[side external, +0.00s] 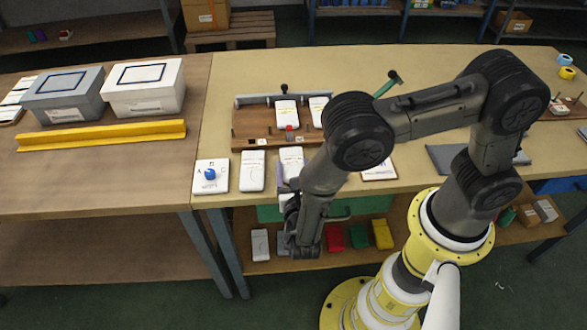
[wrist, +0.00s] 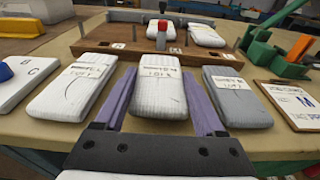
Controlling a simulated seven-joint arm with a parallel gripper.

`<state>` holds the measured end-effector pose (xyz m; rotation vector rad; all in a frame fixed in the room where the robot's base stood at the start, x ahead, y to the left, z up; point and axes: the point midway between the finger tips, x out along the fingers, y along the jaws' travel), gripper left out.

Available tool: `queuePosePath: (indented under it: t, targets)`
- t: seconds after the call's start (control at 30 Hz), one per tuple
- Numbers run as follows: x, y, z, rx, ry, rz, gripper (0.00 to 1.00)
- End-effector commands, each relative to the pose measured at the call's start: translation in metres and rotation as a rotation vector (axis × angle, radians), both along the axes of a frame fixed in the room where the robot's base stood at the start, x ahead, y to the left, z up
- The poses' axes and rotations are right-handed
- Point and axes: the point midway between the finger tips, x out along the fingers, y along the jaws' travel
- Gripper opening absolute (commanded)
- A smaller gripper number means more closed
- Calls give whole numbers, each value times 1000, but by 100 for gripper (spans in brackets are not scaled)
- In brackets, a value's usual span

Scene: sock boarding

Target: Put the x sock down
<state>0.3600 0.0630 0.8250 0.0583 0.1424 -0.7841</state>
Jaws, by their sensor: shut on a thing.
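A white ribbed sock piece (wrist: 160,98) with a handwritten label lies between my gripper's two purple fingers in the wrist view. It also shows in the side view (side external: 291,158), at the front of the table. My gripper (wrist: 158,84) is shut on this piece, one finger along each long side. In the side view my gripper (side external: 287,182) reaches in from the table's front edge. The label is too small to read surely, and I cannot tell whether the piece touches the table.
A white sock piece (wrist: 76,92) lies close on the left and a grey-sided one (wrist: 237,98) close on the right. A wooden rack (side external: 255,145) stands behind. A lettered board (side external: 211,184) with a blue knob is left; a clipboard (wrist: 293,104) is right.

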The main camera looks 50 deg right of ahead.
Motion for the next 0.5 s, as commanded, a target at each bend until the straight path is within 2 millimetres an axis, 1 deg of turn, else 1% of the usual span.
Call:
queuePosePath:
  t: [0.07,0.3,0.47,0.5]
  targets:
    - [0,0,-4,1,-1,0,19]
    - [0,0,-4,1,-1,0,19]
    - [0,0,-8,0,0,0,19]
    - [0,0,-8,0,0,0,75]
